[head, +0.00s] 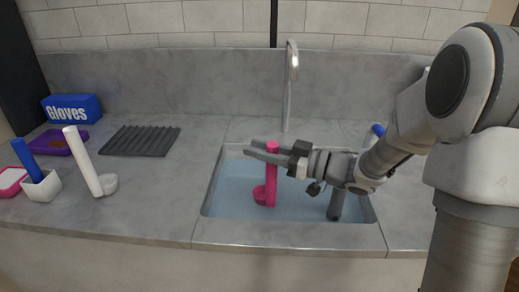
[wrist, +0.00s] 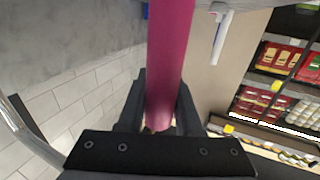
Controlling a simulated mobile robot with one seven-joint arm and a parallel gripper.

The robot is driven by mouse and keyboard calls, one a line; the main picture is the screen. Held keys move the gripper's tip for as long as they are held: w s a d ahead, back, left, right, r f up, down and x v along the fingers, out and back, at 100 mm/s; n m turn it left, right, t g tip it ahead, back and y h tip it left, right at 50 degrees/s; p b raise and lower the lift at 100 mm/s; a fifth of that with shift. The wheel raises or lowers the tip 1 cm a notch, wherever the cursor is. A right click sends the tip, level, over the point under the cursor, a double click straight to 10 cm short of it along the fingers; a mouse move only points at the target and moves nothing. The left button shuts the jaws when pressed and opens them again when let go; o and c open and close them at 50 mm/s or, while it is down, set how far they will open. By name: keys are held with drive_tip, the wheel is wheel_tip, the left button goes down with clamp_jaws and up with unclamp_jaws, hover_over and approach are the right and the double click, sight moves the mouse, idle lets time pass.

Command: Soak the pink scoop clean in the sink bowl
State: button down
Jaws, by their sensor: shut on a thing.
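The pink scoop (head: 271,180) stands upright, handle up and cup down, in the sink bowl (head: 208,197). The bowl holds pale bluish water, and the scoop's cup is at or in the water; I cannot tell how deep. My gripper (head: 268,152) comes from the right and is shut on the upper handle of the scoop. In the wrist view the pink handle (wrist: 170,50) runs between both fingers (wrist: 160,108).
A tap (head: 290,80) rises behind the bowl. A dark ribbed rack (head: 140,140), a white scoop (head: 84,160), a white pot with a blue handle (head: 42,188), a purple tray (head: 62,147) and a blue Gloves box (head: 72,108) stand on the left counter. A blue-ended thing (head: 378,130) is partly hidden behind my arm.

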wheel_tip(320, 180, up, 10)
drive_tip(key=p, duration=0.8)
drive_tip(key=shift+p, duration=0.4)
drive_tip(key=shift+r, duration=0.15)
